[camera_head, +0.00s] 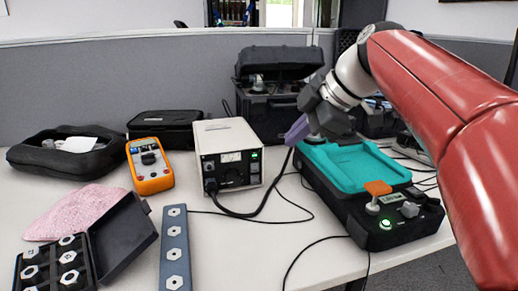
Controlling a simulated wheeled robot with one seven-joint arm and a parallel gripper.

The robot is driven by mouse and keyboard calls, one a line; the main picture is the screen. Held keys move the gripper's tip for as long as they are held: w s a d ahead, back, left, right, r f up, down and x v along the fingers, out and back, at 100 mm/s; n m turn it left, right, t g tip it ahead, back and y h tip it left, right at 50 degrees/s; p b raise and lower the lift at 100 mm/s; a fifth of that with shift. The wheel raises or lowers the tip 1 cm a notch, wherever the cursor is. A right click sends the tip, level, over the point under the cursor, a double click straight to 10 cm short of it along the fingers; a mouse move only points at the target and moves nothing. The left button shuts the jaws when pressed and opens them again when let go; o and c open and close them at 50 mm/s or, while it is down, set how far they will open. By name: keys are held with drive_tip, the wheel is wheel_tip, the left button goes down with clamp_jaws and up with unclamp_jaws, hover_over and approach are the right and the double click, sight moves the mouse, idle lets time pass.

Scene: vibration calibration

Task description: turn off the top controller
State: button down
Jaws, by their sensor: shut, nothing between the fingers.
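A white controller box (227,135) with a black front panel stands at the middle of the table, and a green light (254,156) shows on its panel. A black unit (391,222) with a teal tray top (350,165) stands to its right, with an orange-topped knob (378,188) and a lit green button (385,223). I cannot tell for sure which one is the top controller. My gripper (293,135) has purple fingers, is shut and empty, and points down between the white box and the teal tray. The fingertips are partly hidden.
An orange multimeter (148,184), an open black case (70,155) and a pink cloth (75,211) lie at left. Fixture blocks (174,249) lie in front. A black toolbox (269,108) stands behind the white box. Cables cross the clear middle table.

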sight(252, 159)
idle(0.3)
drive_tip(key=w+a+f, duration=0.6)
drive_tip(key=w+f, duration=0.1)
drive_tip(key=shift+w+a+f+p, duration=0.15)
drive_tip(key=shift+w+p, duration=0.05)
drive_tip(key=shift+p, duration=0.25)
drive_tip(key=shift+w, duration=0.1)
drive_tip(key=shift+w, duration=0.15)
drive_tip(key=shift+r, duration=0.2)
